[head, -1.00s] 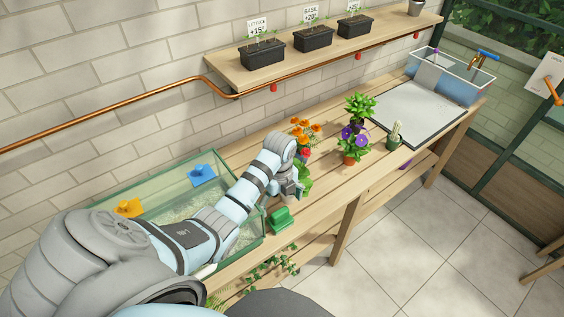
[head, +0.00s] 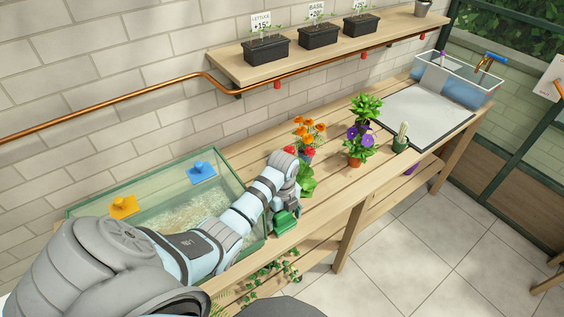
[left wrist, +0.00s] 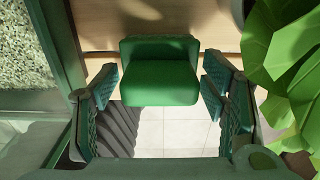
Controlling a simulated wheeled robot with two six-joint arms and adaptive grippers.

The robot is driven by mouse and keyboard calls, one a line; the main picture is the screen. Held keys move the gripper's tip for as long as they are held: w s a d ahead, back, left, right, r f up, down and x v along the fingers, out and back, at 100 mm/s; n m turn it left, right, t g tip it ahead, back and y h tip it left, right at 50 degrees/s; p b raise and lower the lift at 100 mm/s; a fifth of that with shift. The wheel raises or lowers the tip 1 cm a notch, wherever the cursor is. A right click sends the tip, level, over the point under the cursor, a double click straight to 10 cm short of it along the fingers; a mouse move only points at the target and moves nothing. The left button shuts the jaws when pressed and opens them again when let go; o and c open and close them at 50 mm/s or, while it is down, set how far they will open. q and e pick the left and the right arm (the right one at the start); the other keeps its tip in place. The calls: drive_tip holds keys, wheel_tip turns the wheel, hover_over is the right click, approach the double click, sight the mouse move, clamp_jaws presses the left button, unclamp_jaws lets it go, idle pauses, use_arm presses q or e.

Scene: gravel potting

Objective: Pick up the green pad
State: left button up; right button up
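The green pad (head: 285,222) is by the front edge of the wooden bench, just right of the glass tank. In the left wrist view the pad (left wrist: 160,72) shows as a green block with a raised back part, centred between my fingers. My left gripper (head: 286,206) is low over the pad and hides part of it in the head view. Its two fingers (left wrist: 160,85) are spread, one on each side of the pad and very close to its sides. I cannot tell whether they touch it. My right gripper is not in view.
A leafy green plant (head: 306,181) stands close beside the gripper. Flower pots stand further right. Floor shows past the bench's front edge.

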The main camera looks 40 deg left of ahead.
use_arm(q)
drive_tip(key=c, duration=0.9)
drive_tip(key=shift+o, duration=0.2)
